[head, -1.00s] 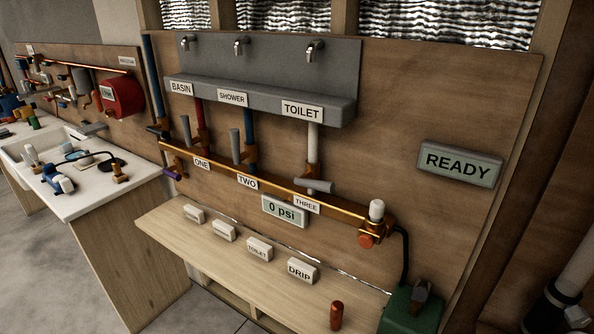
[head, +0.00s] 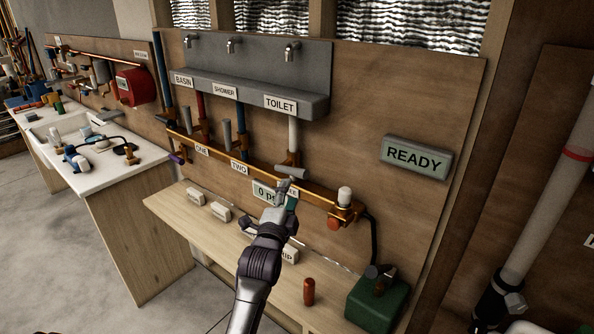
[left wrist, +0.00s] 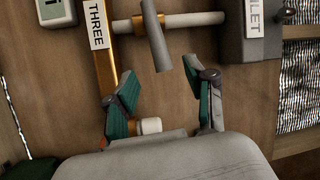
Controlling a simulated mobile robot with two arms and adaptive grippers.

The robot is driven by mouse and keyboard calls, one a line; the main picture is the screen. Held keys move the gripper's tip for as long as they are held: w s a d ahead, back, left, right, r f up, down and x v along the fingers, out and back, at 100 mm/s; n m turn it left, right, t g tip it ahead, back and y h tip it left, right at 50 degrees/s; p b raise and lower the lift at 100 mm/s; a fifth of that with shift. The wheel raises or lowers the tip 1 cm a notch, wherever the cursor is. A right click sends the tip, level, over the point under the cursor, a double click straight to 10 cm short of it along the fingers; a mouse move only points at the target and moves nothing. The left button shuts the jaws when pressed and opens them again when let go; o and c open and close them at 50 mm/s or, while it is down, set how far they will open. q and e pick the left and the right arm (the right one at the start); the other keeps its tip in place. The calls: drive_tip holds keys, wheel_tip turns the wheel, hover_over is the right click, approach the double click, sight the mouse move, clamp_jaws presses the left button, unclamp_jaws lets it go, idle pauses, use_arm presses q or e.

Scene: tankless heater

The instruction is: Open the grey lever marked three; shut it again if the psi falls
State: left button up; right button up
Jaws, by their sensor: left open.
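The grey lever (head: 291,173) at the third branch lies crosswise to its white pipe (head: 293,135). It also shows in the left wrist view (left wrist: 157,42). The THREE label (left wrist: 97,22) is readable there; my gripper mostly covers it in the head view. My left gripper (head: 287,188) is open and empty, just in front of and below the lever. In the left wrist view its spread fingers (left wrist: 160,92) point at the lever, apart from it. The psi display (head: 264,190) is partly hidden; a 0 shows. My right gripper is not in view.
A READY display (head: 416,157) hangs right of the pipes. Levers one (head: 191,124) and two (head: 227,133) stand upright. A white-capped fitting (head: 345,196) ends the copper rail. Labelled blocks and a copper cylinder (head: 309,291) stand on the bench below.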

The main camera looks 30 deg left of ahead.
sight(296, 176)
use_arm(q)
drive_tip(key=p+x, duration=0.1)
drive_tip(key=x, duration=0.7)
drive_tip(key=shift+w+r+p, duration=0.1)
drive_tip(key=shift+p, duration=0.2)
drive_tip(key=shift+w+a, duration=0.15)
drive_tip(key=shift+w, duration=0.45)
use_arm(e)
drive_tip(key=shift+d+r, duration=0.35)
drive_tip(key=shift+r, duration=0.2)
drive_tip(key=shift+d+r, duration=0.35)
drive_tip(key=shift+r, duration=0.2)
use_arm(q)
drive_tip(key=shift+c, duration=0.2)
clamp_jaws()
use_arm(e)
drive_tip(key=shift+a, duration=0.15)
